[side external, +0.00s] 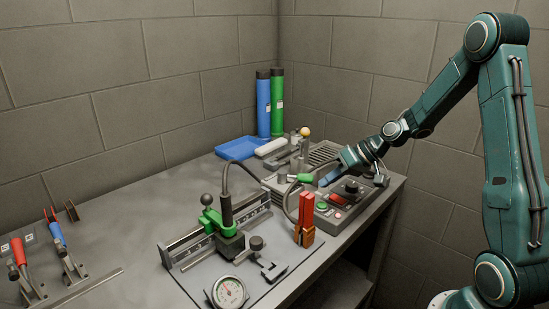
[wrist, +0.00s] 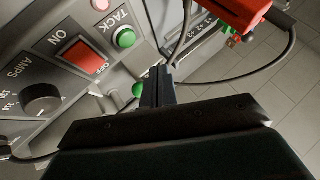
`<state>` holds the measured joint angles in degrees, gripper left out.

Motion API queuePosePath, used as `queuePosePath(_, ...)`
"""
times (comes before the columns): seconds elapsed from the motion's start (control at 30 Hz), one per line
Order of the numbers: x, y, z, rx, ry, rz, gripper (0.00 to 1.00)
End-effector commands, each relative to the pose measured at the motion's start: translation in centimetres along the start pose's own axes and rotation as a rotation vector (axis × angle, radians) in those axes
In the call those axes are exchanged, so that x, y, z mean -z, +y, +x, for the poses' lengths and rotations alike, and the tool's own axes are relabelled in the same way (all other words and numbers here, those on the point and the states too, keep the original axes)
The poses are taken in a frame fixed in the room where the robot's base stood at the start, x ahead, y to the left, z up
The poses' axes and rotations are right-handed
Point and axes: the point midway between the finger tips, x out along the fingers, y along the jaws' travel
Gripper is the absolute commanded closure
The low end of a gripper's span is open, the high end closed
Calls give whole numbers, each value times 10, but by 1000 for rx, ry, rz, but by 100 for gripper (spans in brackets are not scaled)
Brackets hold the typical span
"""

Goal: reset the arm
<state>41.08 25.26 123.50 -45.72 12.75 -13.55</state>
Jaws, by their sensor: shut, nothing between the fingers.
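My gripper (side external: 325,181) is at the end of my teal arm, which reaches in from the right. It hangs over the grey control box (side external: 336,216) at the right end of the bench. In the wrist view my gripper (wrist: 157,72) has its two dark fingers together with nothing between them. The fingers are in front of the panel, near its green TACK button (wrist: 124,38) and red ON/OFF switch (wrist: 84,56). Whether the fingertips touch anything is hard to tell.
A black AMPS knob (wrist: 42,100) is on the panel. A red-and-orange clamp (side external: 305,222) stands beside the box. A green clamp fixture (side external: 222,222) and a gauge (side external: 228,291) are on the bench. Blue (side external: 263,105) and green (side external: 277,102) tubes stand at the back. The bench's left middle is clear.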

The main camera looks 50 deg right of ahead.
Motion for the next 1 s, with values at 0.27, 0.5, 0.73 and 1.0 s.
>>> queuePosePath(0.27,5,-5,-7,0,1,0,100)
queuePosePath(0.5,5,-5,-6,0,0,0,100)
queuePosePath(0.73,4,-5,-6,0,0,0,100)
queuePosePath(1.0,3,-13,-9,-10,-14,-17,100)
